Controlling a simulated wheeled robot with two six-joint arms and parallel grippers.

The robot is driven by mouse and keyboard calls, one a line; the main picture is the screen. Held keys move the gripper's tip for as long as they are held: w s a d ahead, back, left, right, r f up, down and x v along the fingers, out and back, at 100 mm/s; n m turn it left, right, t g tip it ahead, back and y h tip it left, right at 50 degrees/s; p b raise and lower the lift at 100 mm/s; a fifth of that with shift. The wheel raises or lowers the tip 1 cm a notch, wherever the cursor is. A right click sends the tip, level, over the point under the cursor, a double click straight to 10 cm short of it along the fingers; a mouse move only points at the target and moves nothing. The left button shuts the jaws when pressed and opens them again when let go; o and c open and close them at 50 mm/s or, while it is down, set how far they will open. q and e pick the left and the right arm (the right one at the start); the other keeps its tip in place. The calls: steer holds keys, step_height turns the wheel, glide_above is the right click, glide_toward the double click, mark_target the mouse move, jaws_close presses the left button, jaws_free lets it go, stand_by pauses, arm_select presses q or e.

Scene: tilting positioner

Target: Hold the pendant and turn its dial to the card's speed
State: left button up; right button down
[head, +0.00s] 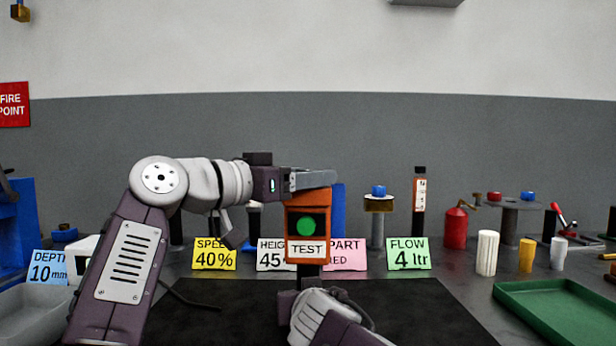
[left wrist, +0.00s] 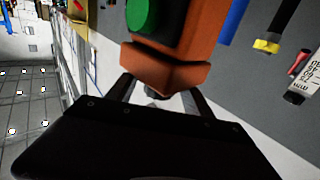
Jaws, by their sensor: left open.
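The orange pendant (head: 308,213) stands upright above the dark mat, with a green round button and a TEST label facing me. My left gripper (head: 322,179) is open at its top end. In the left wrist view, the open fingers (left wrist: 158,92) lie either side of a small grey part just beyond the pendant's orange end (left wrist: 165,72); I cannot tell clearly whether it is the dial. No dial marks are readable. My right gripper (head: 308,288) is directly below the pendant; its fingertips and grip are not clear. The yellow speed card (head: 215,260) reads 40%.
Other cards stand behind the mat (head: 420,315): blue depth (head: 48,272), partly hidden height (head: 271,262) and part (head: 347,262), and green flow (head: 409,261). A green tray (head: 510,291) is at right, below several cylinders. A grey bin (head: 25,310) is at left.

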arm_select(q)
jaws_close()
steer(key=shift+w, duration=0.1)
steer(key=shift+d+r+n, duration=0.1)
steer(key=shift+n, duration=0.2)
